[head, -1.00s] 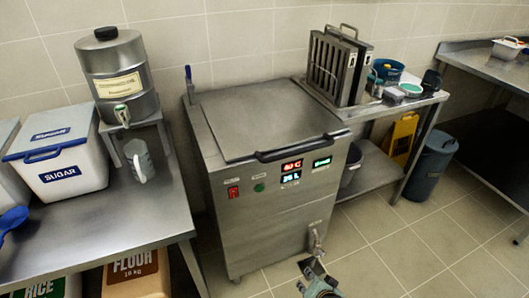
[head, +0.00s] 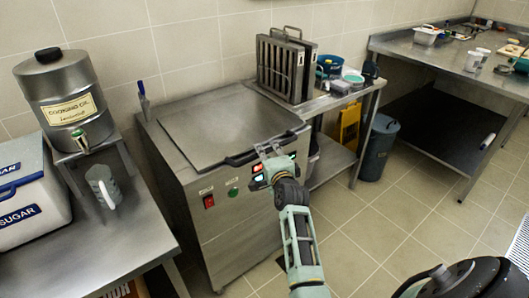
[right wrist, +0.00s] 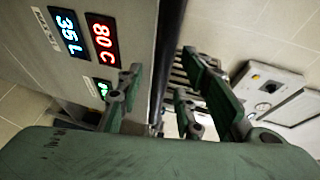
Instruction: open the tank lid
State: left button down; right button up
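The steel tank (head: 225,215) stands in the middle of the head view. Its flat lid (head: 225,125) is down on top, with a dark bar handle (head: 240,160) along the front edge. My right gripper (head: 268,150) is at the right part of this handle, in front of the tank's displays. In the right wrist view my right gripper (right wrist: 160,85) has its fingers spread, and a dark bar (right wrist: 168,45), which looks like the handle, runs between them. I cannot tell whether a finger touches it. The red and blue displays (right wrist: 101,40) read 80 C and 35 L. My left gripper is not in view.
A steel table (head: 95,240) with a cooking oil dispenser (head: 62,95), a jug (head: 102,187) and a sugar bin (head: 25,190) stands left of the tank. Slatted racks (head: 285,68) stand on a side table to its right.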

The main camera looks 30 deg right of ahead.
jog(key=shift+x, duration=1.1)
jog(key=shift+c, duration=0.6)
jog(key=shift+a, duration=0.1)
grip_shut()
